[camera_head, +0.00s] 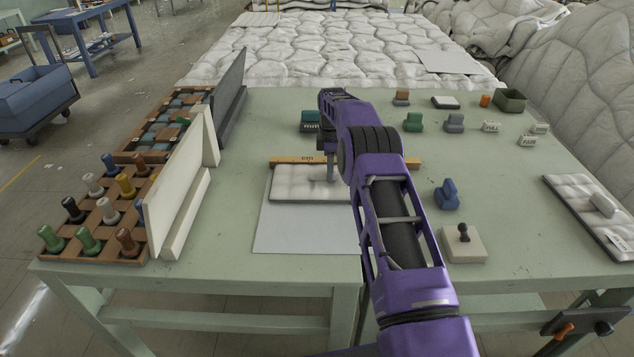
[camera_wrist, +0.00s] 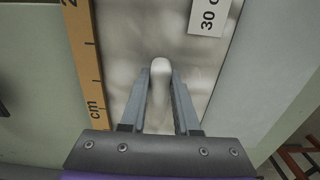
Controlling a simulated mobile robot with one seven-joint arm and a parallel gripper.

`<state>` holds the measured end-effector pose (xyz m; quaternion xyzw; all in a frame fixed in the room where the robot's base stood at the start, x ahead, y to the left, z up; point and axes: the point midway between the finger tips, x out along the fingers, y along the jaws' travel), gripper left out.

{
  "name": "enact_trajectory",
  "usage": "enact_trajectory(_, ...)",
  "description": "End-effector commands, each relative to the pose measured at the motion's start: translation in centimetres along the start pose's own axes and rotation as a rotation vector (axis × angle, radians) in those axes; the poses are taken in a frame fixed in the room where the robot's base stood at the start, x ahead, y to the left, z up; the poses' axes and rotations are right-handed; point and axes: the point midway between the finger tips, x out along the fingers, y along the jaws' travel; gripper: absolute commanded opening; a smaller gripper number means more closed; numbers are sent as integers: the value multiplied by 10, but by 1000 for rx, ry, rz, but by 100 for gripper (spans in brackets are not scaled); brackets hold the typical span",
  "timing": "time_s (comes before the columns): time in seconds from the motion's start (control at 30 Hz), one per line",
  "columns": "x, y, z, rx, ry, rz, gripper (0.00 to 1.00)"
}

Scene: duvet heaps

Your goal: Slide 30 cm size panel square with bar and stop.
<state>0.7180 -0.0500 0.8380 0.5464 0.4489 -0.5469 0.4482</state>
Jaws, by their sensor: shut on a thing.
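The white padded size panel (camera_head: 290,184) lies flat on a pale grey sheet (camera_head: 300,232) on the table. A label reading "30 c", cut off by the frame edge, shows on it in the wrist view (camera_wrist: 208,14). The wooden bar (camera_head: 290,160) marked "cm" lies along the panel's far edge and runs down the left of the wrist view (camera_wrist: 85,60). The panel edge looks against or very near the bar. My gripper (camera_wrist: 161,80) is shut on the panel's whitish upright grip (camera_wrist: 160,68). My arm hides the panel's right end; I cannot make out a stop.
A peg rack (camera_head: 100,215) and upright white boards (camera_head: 175,190) stand at left. Small coloured blocks (camera_head: 413,122), a knobbed white block (camera_head: 463,243) and another padded panel (camera_head: 590,205) sit at right. Bare table lies left of the sheet.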

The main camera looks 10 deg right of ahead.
Motion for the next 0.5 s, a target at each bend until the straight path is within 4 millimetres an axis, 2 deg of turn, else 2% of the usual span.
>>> enact_trajectory(0.1, -3, 3, 7, 5, -5, 12, 0)
enact_trajectory(0.47, -3, 4, 8, 6, -6, 14, 0)
enact_trajectory(0.5, -3, 4, 8, 6, -6, 14, 37)
